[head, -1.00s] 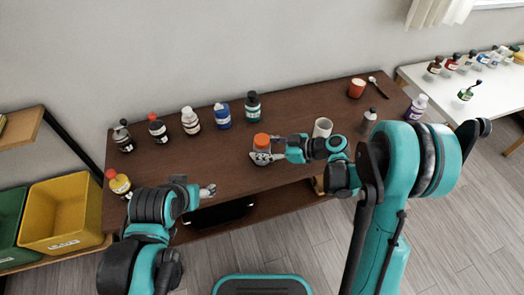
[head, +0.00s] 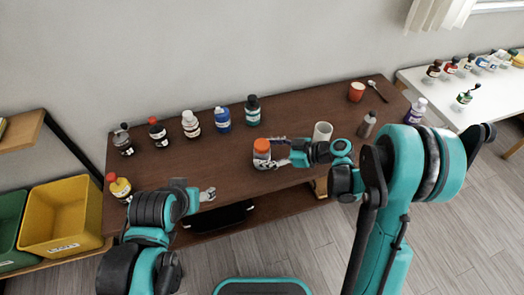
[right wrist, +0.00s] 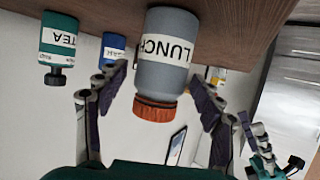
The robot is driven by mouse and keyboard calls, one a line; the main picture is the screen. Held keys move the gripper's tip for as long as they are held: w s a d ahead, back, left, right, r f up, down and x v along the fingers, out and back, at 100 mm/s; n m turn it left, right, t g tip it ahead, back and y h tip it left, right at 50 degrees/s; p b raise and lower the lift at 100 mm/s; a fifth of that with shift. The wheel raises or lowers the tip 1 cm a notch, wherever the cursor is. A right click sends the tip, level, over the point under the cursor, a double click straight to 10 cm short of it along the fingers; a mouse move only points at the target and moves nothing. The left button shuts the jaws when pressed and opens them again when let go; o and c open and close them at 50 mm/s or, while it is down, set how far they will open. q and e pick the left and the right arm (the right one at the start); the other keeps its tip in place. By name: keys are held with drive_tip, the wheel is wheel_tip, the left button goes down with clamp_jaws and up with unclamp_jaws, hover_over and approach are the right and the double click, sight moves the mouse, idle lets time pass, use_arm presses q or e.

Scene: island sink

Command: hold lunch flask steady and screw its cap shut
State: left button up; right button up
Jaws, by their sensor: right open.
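The lunch flask (head: 262,155) is grey with a white label and stands upright near the front of the brown table. Its orange cap (head: 262,145) sits on top; I cannot tell how tight it is. In the right wrist view the flask (right wrist: 168,60) appears upside down, its label reading LUNCH, with the cap (right wrist: 155,108) below. My right gripper (head: 274,152) is open at the flask's right side, with one finger to each side of it in the wrist view (right wrist: 160,90). My left gripper (head: 208,194) is at the table's front edge, apart from the flask; its jaw opening is unclear.
Several bottles stand along the back left, including a teal TEA bottle (head: 252,110) and a blue one (head: 223,119). A white cup (head: 322,131) stands close to my right gripper. A red cup (head: 356,91) and a grey bottle (head: 367,124) are farther right. Bare table lies left of the flask.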

drive_tip(key=p+v, duration=0.2)
drive_tip(key=v, duration=0.8)
drive_tip(key=shift+d+r+p, duration=0.2)
drive_tip(key=shift+d+p, duration=0.1)
drive_tip(key=shift+p, duration=0.05)
drive_tip(key=shift+s, duration=0.15)
drive_tip(key=s+d+r+m+t+h, duration=0.1)
drive_tip(key=s+d+r+m+h, duration=0.2)
drive_tip(key=s+m+h, duration=0.3)
drive_tip(key=s+d+r+m+t+h, duration=0.1)
drive_tip(key=s+d+r+m+h, duration=0.2)
drive_tip(key=s+m+h, duration=0.3)
drive_tip(key=shift+s+d+m+t+h, duration=0.35)
drive_tip(key=shift+s+d+m, duration=0.3)
drive_tip(key=shift+s+m, duration=0.75)
drive_tip(key=shift+s+n, duration=0.25)
drive_tip(key=shift+n, duration=0.05)
